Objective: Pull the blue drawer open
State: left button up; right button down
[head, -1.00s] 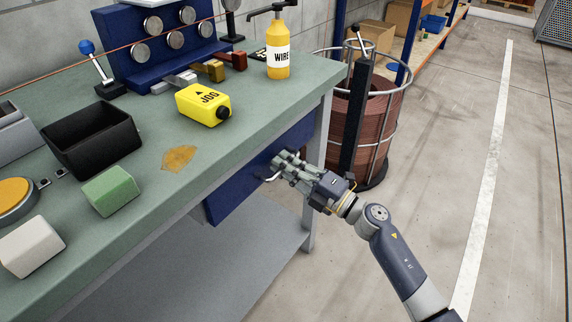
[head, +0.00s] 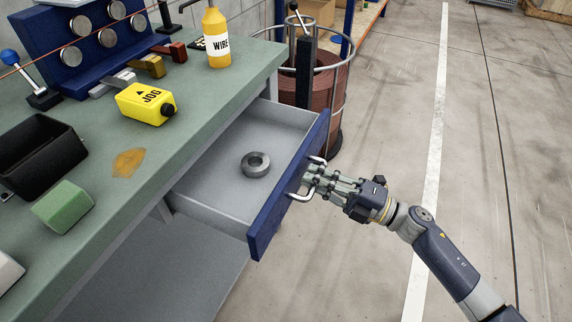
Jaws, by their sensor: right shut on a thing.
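The blue drawer (head: 262,236) stands pulled well out from under the green workbench top, its grey inside showing. A grey metal ring (head: 255,164) lies flat on the drawer floor. A metal bar handle (head: 301,190) sits on the blue front. My right gripper (head: 311,179) is shut on this handle, reaching in from the right side of the picture. My left gripper is not in view.
The green workbench (head: 167,182) carries a yellow JOG box (head: 140,103), a yellow WIRE bottle (head: 216,40), a black bin (head: 38,155) and a green block (head: 63,207). A copper wire spool (head: 328,85) in a wire frame stands behind the drawer. The floor at right is clear.

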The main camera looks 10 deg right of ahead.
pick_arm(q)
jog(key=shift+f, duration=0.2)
pick_arm(e)
jog(key=r+v, duration=0.1)
jog(key=v, duration=0.5)
jog(key=shift+s+d, duration=0.15)
jog(key=shift+s, duration=0.05)
jog(key=shift+f, duration=0.15)
jog(key=c, duration=1.7)
grip_release()
jog(key=shift+o, duration=0.2)
jog(key=v, duration=1.2)
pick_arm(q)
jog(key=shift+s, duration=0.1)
